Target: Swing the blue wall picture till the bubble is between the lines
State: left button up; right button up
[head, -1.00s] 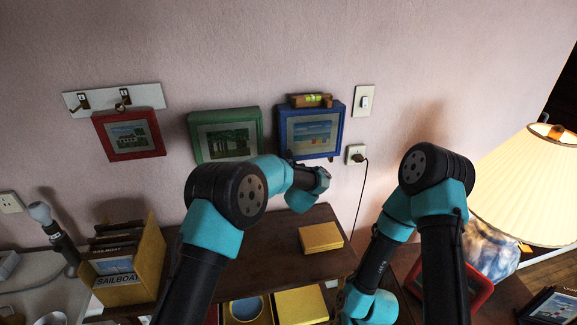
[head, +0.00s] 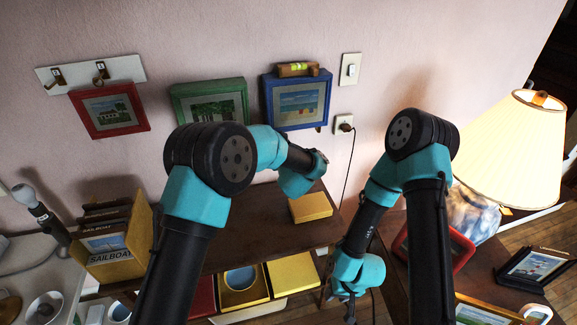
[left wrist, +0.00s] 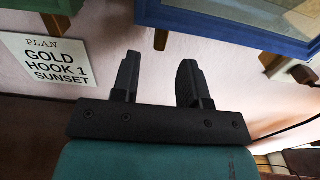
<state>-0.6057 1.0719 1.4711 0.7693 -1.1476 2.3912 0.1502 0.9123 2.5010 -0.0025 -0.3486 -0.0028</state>
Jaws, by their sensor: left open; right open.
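The blue wall picture (head: 268,104) hangs rightmost of three framed pictures, with a beach scene inside. A small wooden level with a yellow-green vial (head: 298,69) sits on its top edge; the bubble is too small to read. In the left wrist view the lower edge of the blue frame (left wrist: 225,33) crosses the top, with a brown wooden peg (left wrist: 161,39) below it. My left gripper (left wrist: 158,75) is open and empty, just below the frame and apart from it. In the head view its fingers are hidden. My right gripper (head: 350,298) hangs low, open and empty, away from the picture.
A yellow box (head: 310,207) lies on the brown shelf. A lit lamp (head: 505,145) stands right. A plan card (left wrist: 48,62) shows in the left wrist view.

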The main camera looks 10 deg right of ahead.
pick_arm(q)
jog(key=s+d, duration=0.1)
jog(key=s, duration=1)
